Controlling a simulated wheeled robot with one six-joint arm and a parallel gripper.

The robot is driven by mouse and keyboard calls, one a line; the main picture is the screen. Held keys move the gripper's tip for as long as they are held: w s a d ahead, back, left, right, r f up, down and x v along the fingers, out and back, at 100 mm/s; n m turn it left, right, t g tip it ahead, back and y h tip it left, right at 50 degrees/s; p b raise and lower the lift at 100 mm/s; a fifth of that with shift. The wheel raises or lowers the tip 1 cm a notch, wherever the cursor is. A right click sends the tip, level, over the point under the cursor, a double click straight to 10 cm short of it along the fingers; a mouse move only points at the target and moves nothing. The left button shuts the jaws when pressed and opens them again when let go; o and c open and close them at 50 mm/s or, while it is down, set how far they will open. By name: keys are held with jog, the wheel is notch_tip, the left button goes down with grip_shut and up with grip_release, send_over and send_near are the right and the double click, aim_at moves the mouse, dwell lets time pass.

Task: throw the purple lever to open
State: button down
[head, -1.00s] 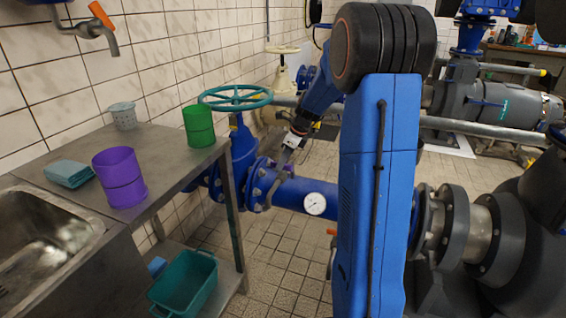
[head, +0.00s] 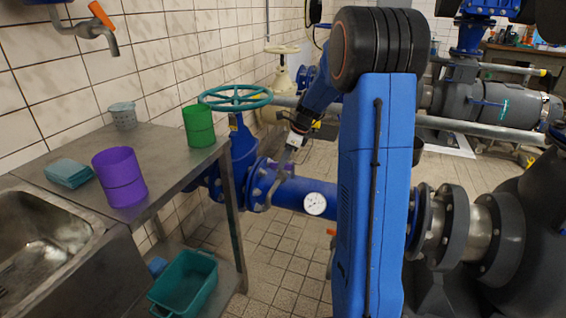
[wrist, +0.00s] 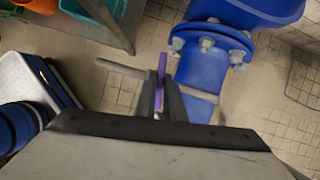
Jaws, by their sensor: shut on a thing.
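The purple lever (wrist: 161,82) shows in the wrist view as a narrow upright strip, seen nearly edge-on. My gripper (wrist: 164,103) is shut on it, with a dark finger on each side. The lever's lower part is hidden between the fingers. A thin grey rod (wrist: 120,69) crosses behind the lever and fingers. A blue flanged pipe (wrist: 207,70) is just right of the lever. In the head view my gripper (head: 287,156) is small beside the blue flange (head: 258,183), beyond the table; the lever there is too small to make out surely.
A metal table (head: 160,160) on the left carries a purple cup (head: 120,178), a green cup (head: 198,126) and a grey cup (head: 123,115). A teal handwheel (head: 236,97) stands above the blue valve. A teal crate (head: 186,284) is on the lower shelf. Tiled floor (head: 275,260) is clear in front.

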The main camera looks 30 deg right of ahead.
jog(key=n+g+y, duration=0.1)
jog(key=n, duration=0.3)
jog(key=shift+w+d, duration=0.1)
jog(key=shift+w, duration=0.1)
jog(key=n+g, duration=0.2)
jog(key=n, duration=0.2)
jog(key=shift+w, duration=0.15)
jog(key=n, duration=0.2)
jog(key=n+g, duration=0.1)
jog(key=n, duration=0.1)
jog(key=shift+w+n+g, duration=0.1)
jog(key=shift+n+g, duration=0.2)
jog(key=shift+w+n+g+h, duration=0.1)
jog(key=shift+n+g+h, duration=0.35)
jog(key=shift+n, duration=1.45)
jog(key=c, duration=1.8)
grip_release()
jog(key=shift+g, duration=0.25)
jog(key=shift+c, duration=0.2)
